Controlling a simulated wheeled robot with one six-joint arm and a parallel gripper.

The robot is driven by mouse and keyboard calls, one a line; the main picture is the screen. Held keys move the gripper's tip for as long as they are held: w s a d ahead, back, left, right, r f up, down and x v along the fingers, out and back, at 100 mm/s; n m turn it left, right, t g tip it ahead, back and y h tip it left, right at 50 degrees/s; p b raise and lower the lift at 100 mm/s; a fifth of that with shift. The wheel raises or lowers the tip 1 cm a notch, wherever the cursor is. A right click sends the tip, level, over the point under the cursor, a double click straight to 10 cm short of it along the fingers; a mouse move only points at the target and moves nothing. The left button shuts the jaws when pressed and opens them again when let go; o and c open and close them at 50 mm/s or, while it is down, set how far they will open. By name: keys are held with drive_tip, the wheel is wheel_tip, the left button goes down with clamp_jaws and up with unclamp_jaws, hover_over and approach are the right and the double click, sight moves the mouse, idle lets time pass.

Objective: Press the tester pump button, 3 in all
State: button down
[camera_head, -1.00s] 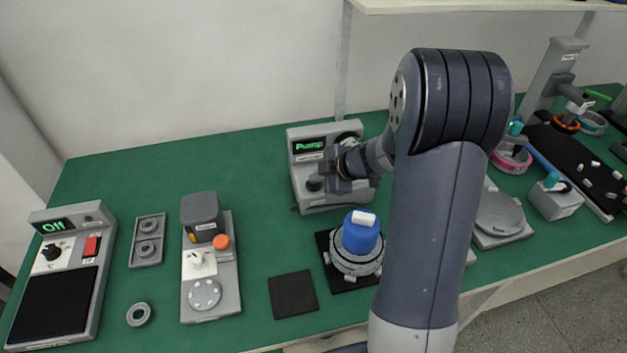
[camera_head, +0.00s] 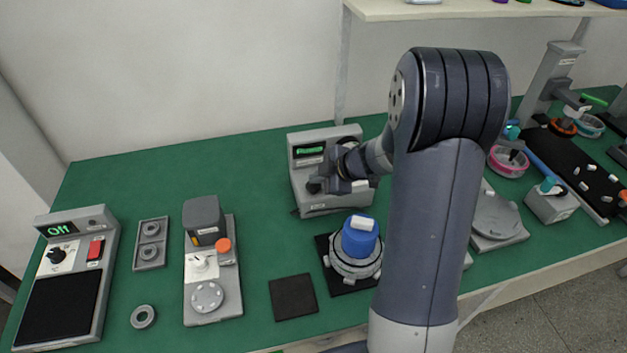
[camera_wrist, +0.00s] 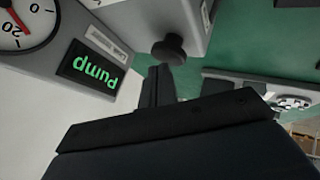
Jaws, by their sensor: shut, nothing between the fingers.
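The tester (camera_head: 322,203) is a grey box at the back middle of the green table. Its lit green display (camera_head: 309,150) reads "Pump", upside down in the wrist view (camera_wrist: 93,70). A dial gauge (camera_wrist: 22,22) sits beside the display. The black round pump button (camera_head: 314,187) is on the tester's front left; it also shows in the wrist view (camera_wrist: 170,50). My gripper (camera_head: 328,179) is shut and empty, its fingertips (camera_wrist: 160,72) right at the button. Whether they touch or press it I cannot tell. My arm hides the tester's right side.
A blue-capped round motor part (camera_head: 358,240) stands on a black pad just in front of the tester. A dark square pad (camera_head: 293,297) and a grey station with an orange knob (camera_head: 212,290) lie to the left. Green table between them is clear.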

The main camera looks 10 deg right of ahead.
sight(318, 186)
drive_tip(key=shift+r+p, duration=0.4)
drive_tip(key=shift+r, duration=0.1)
wheel_tip(318, 186, up, 5)
drive_tip(key=p, duration=0.6)
idle(2.5)
